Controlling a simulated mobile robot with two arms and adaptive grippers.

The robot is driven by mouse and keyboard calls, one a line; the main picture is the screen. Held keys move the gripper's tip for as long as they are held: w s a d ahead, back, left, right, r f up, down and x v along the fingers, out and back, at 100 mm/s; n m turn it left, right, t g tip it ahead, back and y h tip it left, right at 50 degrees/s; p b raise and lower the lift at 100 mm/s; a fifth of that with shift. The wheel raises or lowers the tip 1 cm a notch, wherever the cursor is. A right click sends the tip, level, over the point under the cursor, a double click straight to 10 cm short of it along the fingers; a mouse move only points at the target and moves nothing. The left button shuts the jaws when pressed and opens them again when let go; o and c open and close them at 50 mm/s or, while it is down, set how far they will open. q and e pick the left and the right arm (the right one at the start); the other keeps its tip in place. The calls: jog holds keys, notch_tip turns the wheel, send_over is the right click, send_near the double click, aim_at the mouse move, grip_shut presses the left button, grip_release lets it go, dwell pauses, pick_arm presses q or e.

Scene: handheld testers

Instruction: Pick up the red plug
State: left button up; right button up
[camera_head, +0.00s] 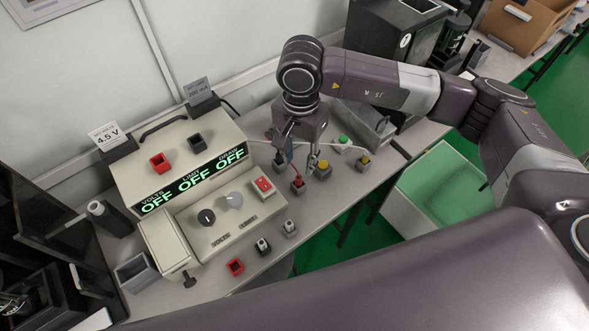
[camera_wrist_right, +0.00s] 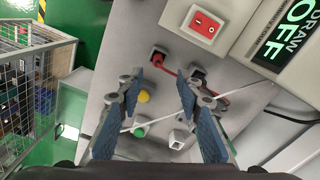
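The red plug (camera_head: 298,183) shows in the head view as a small dark block with a red top on the bench, right of the beige power supply. In the right wrist view it is the dark block with a red top (camera_wrist_right: 158,54), at one end of a short red lead. The lead's other end is a dark block (camera_wrist_right: 198,74) by one fingertip. My right gripper (camera_head: 301,161) points down over this spot. In the wrist view its fingers (camera_wrist_right: 159,78) are apart with nothing held between them. The plug lies just beyond the fingertips. My left gripper is not in view.
The power supply (camera_head: 184,193) stands to the left, with a red switch (camera_head: 263,185) on its near right corner. A yellow button (camera_head: 323,165) and a green button (camera_head: 344,140) stand close to the gripper. A red block (camera_head: 235,266) lies near the bench's front edge.

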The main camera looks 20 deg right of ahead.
aim_at(299, 176)
jog(key=shift+s+f+p, duration=0.35)
jog(key=shift+s+f, duration=0.15)
jog(key=shift+f, duration=0.25)
notch_tip(299, 176, down, 5)
jog(key=shift+w+a+p, duration=0.1)
jog(key=shift+a+p, duration=0.05)
jog(key=shift+p, duration=0.7)
grip_shut()
